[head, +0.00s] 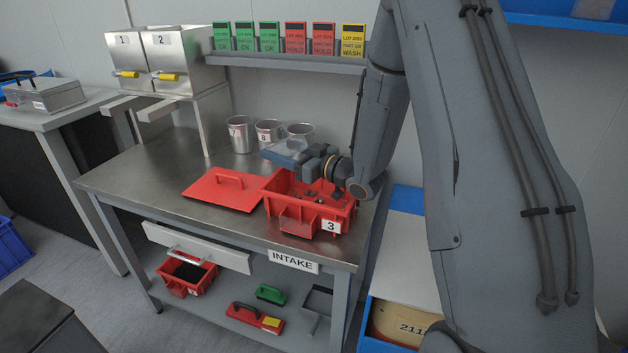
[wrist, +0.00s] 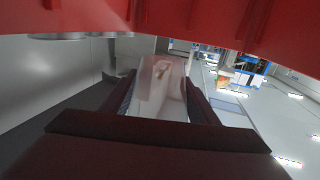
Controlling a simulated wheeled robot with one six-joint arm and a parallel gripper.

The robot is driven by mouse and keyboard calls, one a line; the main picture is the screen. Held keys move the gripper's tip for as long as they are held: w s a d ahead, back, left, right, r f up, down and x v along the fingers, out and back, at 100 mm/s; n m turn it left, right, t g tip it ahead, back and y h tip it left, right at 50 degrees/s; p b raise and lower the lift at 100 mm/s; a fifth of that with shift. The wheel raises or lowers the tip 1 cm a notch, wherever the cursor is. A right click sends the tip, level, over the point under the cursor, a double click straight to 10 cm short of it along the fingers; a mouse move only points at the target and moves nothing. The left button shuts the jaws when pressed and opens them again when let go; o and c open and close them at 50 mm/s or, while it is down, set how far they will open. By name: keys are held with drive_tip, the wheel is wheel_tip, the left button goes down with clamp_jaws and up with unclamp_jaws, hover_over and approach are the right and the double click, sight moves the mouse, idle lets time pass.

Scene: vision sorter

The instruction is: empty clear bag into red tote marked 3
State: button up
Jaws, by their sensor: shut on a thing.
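The red tote marked 3 (head: 290,222) stands open at the front right of the steel table. A few small dark pieces (head: 311,192) lie in it. My gripper (head: 280,152) is over the tote's back left part, turned sideways and pointing left. In the wrist view the gripper's dark fingers are shut on the clear bag (wrist: 160,88), which looks pale and see-through with a small brownish spot in it. The tote's red wall (wrist: 200,22) crosses the top of the wrist view. The bag is hard to make out in the head view.
A red lid (head: 222,192) with a handle lies left of the tote. Several metal cups (head: 239,135) stand behind, by the wall. Steel bins marked 1 and 2 (head: 165,52) stand at the back left. The table's left part is clear.

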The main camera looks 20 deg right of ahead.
drive_tip(key=shift+s+g+h+p, duration=0.1)
drive_tip(key=shift+g+h+p, duration=0.3)
drive_tip(key=shift+p, duration=0.35)
drive_tip(key=g+h+p, duration=0.1)
drive_tip(key=p, duration=0.3)
drive_tip(key=g+h+p, duration=0.1)
drive_tip(key=p, duration=0.2)
drive_tip(key=shift+s+d+r+g+p, duration=0.1)
drive_tip(key=shift+r+g+p, duration=0.3)
drive_tip(key=p, duration=0.2)
drive_tip(key=g+h+p, duration=0.1)
drive_tip(key=shift+w+a+r+p, duration=0.25)
drive_tip(key=shift+w+r+p, duration=0.05)
drive_tip(key=shift+w+p, duration=0.1)
drive_tip(key=p, duration=0.2)
drive_tip(key=f+g+h+p, duration=0.1)
drive_tip(key=p, duration=0.1)
drive_tip(key=shift+w+a+g, duration=0.3)
drive_tip(key=shift+w+a+r+g+h+p, duration=0.1)
drive_tip(key=shift+r+g+h+p, duration=0.15)
drive_tip(key=shift+g+h+p, duration=0.35)
drive_tip(key=shift+w+a, duration=0.1)
drive_tip(key=shift+w, duration=0.1)
drive_tip(key=shift+a+g+h, duration=0.1)
drive_tip(key=shift+g+h, duration=0.2)
drive_tip(key=shift+g, duration=0.1)
drive_tip(key=shift+w+a+f+g+h, duration=0.1)
drive_tip(key=shift+w+f+g+h, duration=0.2)
drive_tip(key=shift+g+h, duration=0.25)
